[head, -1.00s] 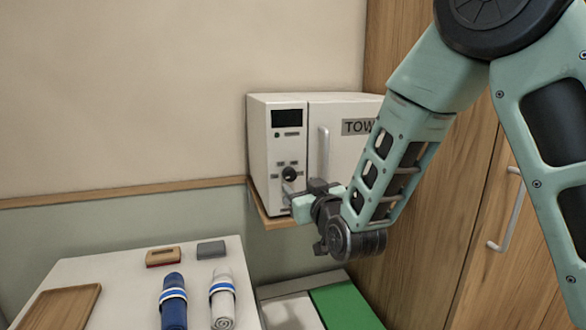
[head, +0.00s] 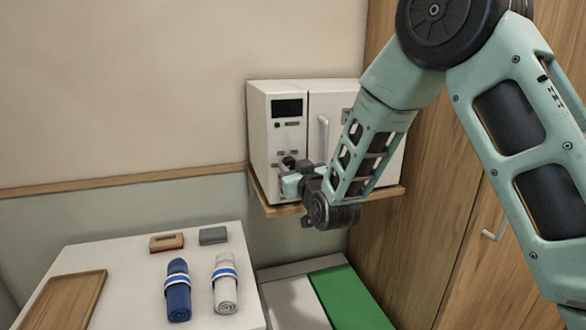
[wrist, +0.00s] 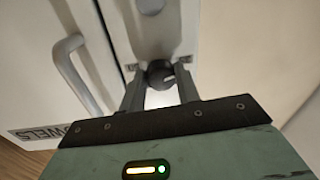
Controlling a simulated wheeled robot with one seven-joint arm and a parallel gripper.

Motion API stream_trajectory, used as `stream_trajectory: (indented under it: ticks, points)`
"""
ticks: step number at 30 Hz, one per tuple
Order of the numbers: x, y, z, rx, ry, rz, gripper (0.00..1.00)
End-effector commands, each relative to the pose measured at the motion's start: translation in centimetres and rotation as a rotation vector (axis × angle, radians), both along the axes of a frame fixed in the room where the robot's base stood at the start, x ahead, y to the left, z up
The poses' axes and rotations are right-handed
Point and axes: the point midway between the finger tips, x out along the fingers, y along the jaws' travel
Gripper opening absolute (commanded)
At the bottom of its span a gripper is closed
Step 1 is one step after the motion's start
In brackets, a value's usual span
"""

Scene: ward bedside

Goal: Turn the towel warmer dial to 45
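The towel warmer (head: 262,130) is a white box on a wooden shelf, with a dark display (head: 286,108) on its control panel. Its dark round dial (wrist: 160,74) shows in the wrist view, with a pale mark on its face. My gripper (wrist: 160,80) is at the panel, its two fingers spread either side of the dial. A slim gap seems to show between dial and fingers; contact cannot be made out. In the head view my gripper (head: 288,168) covers most of the dial. The dial's numbers are not readable.
The warmer's door handle (head: 323,142) stands beside my gripper and also shows in the wrist view (wrist: 78,75). The shelf (head: 278,210) juts out below. A white table (head: 125,262) holds rolled towels, a wooden tray (head: 68,298) and two small blocks. A wooden cabinet is at right.

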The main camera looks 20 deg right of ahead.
Motion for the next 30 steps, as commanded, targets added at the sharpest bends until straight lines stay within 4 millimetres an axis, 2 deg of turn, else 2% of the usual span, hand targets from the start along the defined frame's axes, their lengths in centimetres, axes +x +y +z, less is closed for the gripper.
stream_trajectory:
  ticks: [8,14,30]
  points:
    - [-0.02,0.05,-0.27,0.033,0.000,0.001,0.09]
    - [-0.02,0.03,-0.60,0.135,-0.003,0.000,0.09]
    - [-0.05,0.22,-0.88,0.624,-0.004,0.003,0.09]
